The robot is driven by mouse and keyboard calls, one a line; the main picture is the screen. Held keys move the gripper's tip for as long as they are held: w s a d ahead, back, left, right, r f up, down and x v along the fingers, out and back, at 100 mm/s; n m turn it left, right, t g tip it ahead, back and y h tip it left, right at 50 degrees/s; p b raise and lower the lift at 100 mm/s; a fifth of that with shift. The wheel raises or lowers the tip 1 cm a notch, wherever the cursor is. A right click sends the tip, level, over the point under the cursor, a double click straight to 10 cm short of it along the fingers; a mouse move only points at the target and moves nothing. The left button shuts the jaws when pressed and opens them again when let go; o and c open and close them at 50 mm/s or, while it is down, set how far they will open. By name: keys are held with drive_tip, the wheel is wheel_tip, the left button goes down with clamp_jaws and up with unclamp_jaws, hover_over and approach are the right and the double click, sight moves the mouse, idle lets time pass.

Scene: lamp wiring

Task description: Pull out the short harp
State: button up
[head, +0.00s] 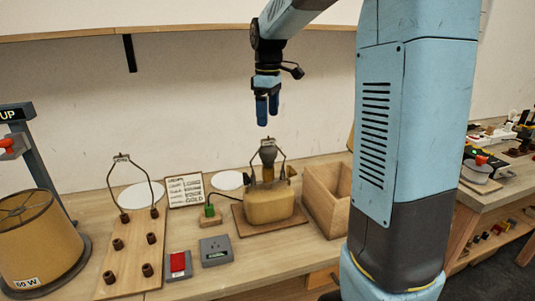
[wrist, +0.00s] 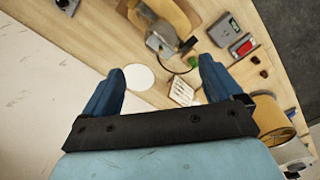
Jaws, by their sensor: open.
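A short wire harp (head: 285,157) stands upright on the tan lamp base (head: 268,207), its two legs around the dark socket (head: 268,152). A taller-looking harp (head: 107,184) stands on a wooden peg board (head: 133,258) at left. My gripper (head: 267,115) is open and empty, pointing down above the lamp, clear of the harp's top. In the wrist view my blue fingers (wrist: 161,66) are spread apart. The lamp base (wrist: 180,17) shows near the top there, beyond the fingers; the harp's wire is too small to make out well.
A green-topped plug block (head: 209,212), a grey outlet box (head: 215,250) and a red switch (head: 179,264) sit left of the lamp. An open wooden box (head: 325,195) stands right. A large lampshade (head: 35,240) is at far left.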

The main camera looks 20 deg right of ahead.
sight(268, 139)
drive_tip(key=shift+r, duration=0.4)
drive_tip(key=shift+o, duration=0.8)
drive_tip(key=shift+r, duration=0.35)
wheel_tip(268, 139, down, 11)
drive_tip(key=m, duration=1)
drive_tip(key=shift+f+m, duration=0.2)
drive_tip(key=shift+m, duration=0.1)
drive_tip(key=c, duration=1.1)
drive_tip(key=shift+o, duration=0.2)
drive_tip(key=shift+r, duration=0.6)
drive_tip(key=c, duration=0.3)
